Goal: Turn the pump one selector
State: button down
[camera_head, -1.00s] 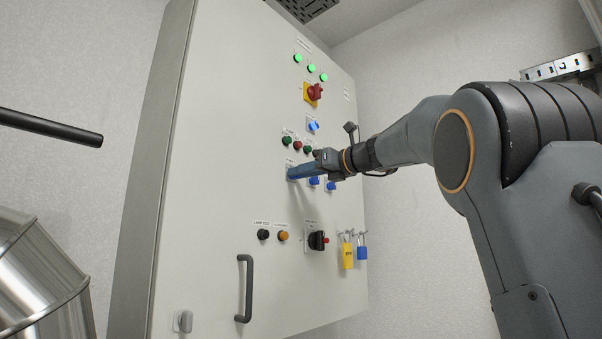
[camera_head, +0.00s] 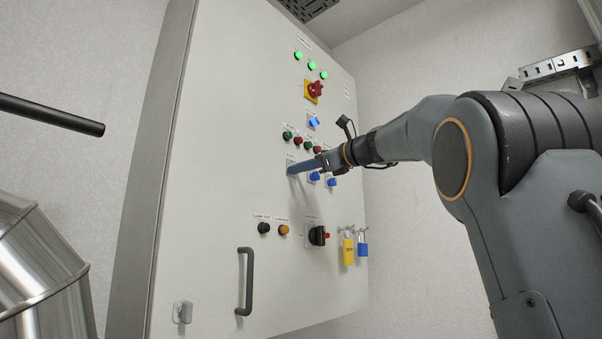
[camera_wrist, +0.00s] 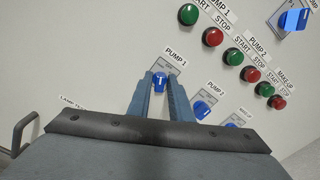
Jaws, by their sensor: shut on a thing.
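The pump one selector (camera_wrist: 161,82) is a blue knob on a pale plate under a "PUMP 1" label in the wrist view. My gripper (camera_wrist: 160,84) has its two blue-grey fingers on either side of this knob, shut on it. In the head view my gripper (camera_head: 292,169) reaches the cabinet door from the right, and its fingers hide the pump one selector there. The knob's exact angle is hard to tell behind the fingertips.
Beside it are the pump two selector (camera_wrist: 201,109) and a make-up selector (camera_wrist: 231,126). Green and red start and stop buttons (camera_wrist: 212,37) sit above. Lower on the cabinet door (camera_head: 210,130) are a black rotary switch (camera_head: 317,236), padlocks (camera_head: 348,250) and a handle (camera_head: 245,282).

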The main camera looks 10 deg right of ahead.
jog(key=shift+n+b, duration=0.75)
jog(key=shift+n, duration=0.85)
jog(key=c, duration=1.8)
grip_release()
jog(key=shift+s, duration=0.1)
jog(key=b+v, duration=0.2)
jog(key=v, duration=0.5)
jog(key=shift+s+d+b, duration=0.2)
jog(key=shift+s+b, duration=0.1)
